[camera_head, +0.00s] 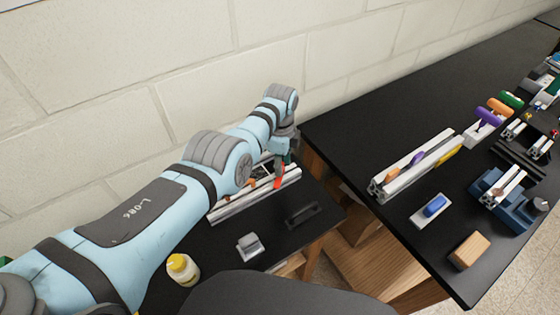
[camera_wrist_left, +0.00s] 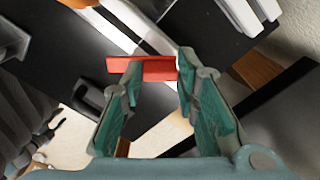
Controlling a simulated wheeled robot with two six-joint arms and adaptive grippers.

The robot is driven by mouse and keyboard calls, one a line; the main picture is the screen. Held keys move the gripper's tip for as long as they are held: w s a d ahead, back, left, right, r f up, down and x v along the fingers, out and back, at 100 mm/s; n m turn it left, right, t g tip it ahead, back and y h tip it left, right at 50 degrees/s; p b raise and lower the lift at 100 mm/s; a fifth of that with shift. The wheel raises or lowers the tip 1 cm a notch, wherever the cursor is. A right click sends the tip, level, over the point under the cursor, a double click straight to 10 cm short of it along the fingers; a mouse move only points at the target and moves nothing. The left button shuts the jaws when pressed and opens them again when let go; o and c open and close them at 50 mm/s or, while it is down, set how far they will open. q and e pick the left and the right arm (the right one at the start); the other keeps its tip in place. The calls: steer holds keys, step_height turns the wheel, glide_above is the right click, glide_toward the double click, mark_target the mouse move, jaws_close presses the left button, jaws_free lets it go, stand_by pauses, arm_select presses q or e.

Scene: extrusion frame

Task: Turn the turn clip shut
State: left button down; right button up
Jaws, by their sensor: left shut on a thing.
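The turn clip is a red bar (camera_head: 279,179) at the right part of the aluminium extrusion frame (camera_head: 232,208) on the left black table. My left gripper (camera_head: 284,157) reaches down over it from above, partly hidden by its own wrist. In the left wrist view the red clip (camera_wrist_left: 145,69) lies crosswise between the green fingertips, and the gripper (camera_wrist_left: 158,78) is shut on it. Bright rails (camera_wrist_left: 140,30) run behind it. Whether the clip touches the rail is hard to tell. My right gripper is not in view.
A black handle (camera_head: 302,215), a grey block (camera_head: 250,246) and a yellow-capped bottle (camera_head: 183,268) stand in front of the frame. The right table (camera_head: 350,125) carries another extrusion with coloured handles (camera_head: 415,166), a blue-topped piece (camera_head: 432,208) and a wooden block (camera_head: 469,250). A wall closes the back.

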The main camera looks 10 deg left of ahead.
arm_select(q)
steer(key=m, duration=0.5)
steer(key=shift+d+f+m, duration=0.1)
steer(key=shift+m, duration=0.2)
steer(key=shift+s+m, duration=0.1)
steer(key=shift+m, duration=1.3)
steer(key=shift+f, duration=0.1)
steer(key=c, duration=1.2)
jaws_free()
steer(key=shift+c, duration=0.2)
steer(key=shift+d, duration=0.1)
steer(key=shift+r, duration=0.2)
steer(key=shift+r, duration=0.25)
step_height(320, 180, up, 11)
steer(key=shift+r, duration=0.15)
